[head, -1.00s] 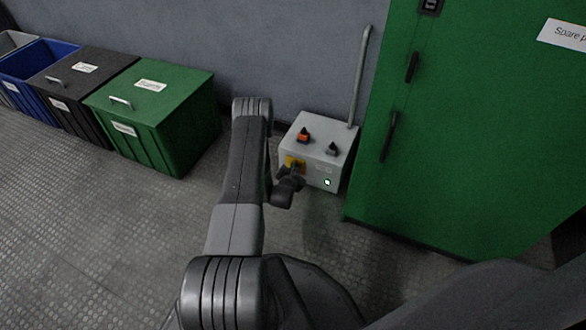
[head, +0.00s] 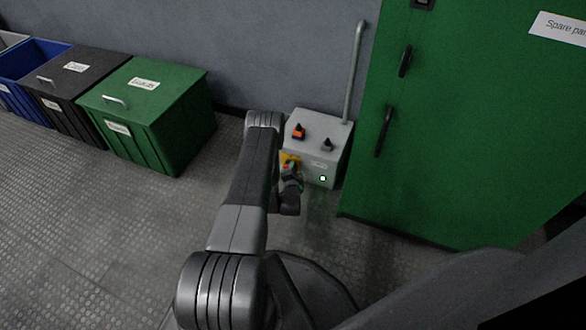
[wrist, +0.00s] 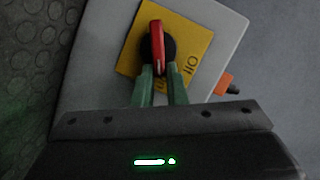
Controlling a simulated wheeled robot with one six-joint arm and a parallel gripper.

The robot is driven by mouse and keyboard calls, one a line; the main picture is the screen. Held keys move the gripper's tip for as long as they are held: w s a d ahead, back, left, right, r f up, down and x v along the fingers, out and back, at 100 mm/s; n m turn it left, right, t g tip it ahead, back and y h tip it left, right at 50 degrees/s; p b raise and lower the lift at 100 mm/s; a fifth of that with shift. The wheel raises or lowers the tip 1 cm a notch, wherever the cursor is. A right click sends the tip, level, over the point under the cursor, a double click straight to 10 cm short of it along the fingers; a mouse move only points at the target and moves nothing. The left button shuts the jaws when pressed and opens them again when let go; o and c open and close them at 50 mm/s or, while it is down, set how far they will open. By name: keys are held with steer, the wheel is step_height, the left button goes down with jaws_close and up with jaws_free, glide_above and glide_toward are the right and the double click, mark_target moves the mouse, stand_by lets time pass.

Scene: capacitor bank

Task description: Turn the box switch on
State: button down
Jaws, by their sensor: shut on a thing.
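The grey control box (head: 318,128) stands on the floor against the wall, and it fills much of the wrist view (wrist: 100,60). On its front is a yellow plate (wrist: 190,32) with a red rotary switch handle (wrist: 157,40) on a dark round base. The handle stands nearly upright in the wrist view. My gripper (wrist: 160,75) has its two green fingers closed on the lower end of the red handle. In the head view my gripper (head: 291,172) is at the box front and partly hides the yellow plate.
A green cabinet (head: 480,130) stands close right. Lidded bins, including a green one (head: 150,110), stand left.

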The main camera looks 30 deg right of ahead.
steer(key=shift+w+d+r, duration=0.1)
steer(key=c, duration=1.5)
jaws_free()
steer(key=shift+o, duration=0.2)
steer(key=p+v, duration=0.5)
steer(key=v, duration=0.9)
steer(key=shift+f, duration=0.2)
steer(key=shift+w+d, duration=0.1)
steer(key=shift+w, duration=0.05)
steer(key=b+x, duration=0.5)
steer(key=x, duration=0.8)
steer(key=shift+w, duration=0.2)
